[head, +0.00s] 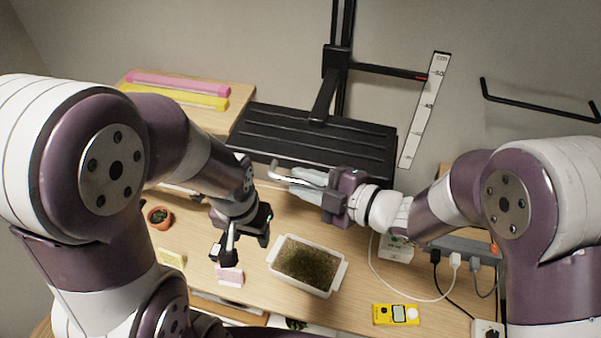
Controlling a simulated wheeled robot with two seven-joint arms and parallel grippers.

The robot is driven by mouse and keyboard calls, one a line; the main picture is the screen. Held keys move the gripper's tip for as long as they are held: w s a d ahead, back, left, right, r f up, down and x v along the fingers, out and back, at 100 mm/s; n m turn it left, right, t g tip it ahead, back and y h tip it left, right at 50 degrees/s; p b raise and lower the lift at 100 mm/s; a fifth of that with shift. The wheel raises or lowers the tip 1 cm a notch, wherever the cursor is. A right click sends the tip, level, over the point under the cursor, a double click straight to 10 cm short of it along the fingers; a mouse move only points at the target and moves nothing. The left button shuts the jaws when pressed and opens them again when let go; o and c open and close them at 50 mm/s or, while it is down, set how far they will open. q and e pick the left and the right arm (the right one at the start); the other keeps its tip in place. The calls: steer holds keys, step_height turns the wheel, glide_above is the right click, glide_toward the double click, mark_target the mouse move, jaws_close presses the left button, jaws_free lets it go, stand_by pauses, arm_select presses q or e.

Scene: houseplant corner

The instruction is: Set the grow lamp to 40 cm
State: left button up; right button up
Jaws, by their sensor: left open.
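The grow lamp (262,132) is a wide black panel on a bracket that rides a black post (343,20) at the wall. A thin black pointer arm (385,70) with a red tip reaches right to a white height scale (415,135), beside its upper numbered mark; the small digits are hard to read. My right gripper (285,177) comes from the right, its pale fingers at the lamp's front edge; I cannot tell whether they touch it or how far apart they are. My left gripper (240,250) is open, pointing down above the table near a pink card.
The wooden table (345,265) holds a white tray of soil (280,242), the pink card (230,283), a yellow block (171,258), a small potted plant (159,217), a yellow meter (396,314) and a power strip (460,244) with cables. A black wall rail (535,106) is at right.

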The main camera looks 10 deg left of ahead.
steer(key=shift+w+a, duration=0.1)
steer(key=shift+a, duration=0.2)
steer(key=shift+d+f, duration=0.1)
steer(key=shift+d, duration=0.25)
steer(key=shift+a, duration=0.15)
jaws_close()
arm_select(q)
step_height(320, 180, down, 10)
steer(key=b, duration=1.1)
steer(key=shift+d+f, duration=0.25)
steer(key=shift+d, duration=0.1)
arm_select(e)
step_height(320, 180, down, 10)
jaws_free()
steer(key=shift+a, duration=0.1)
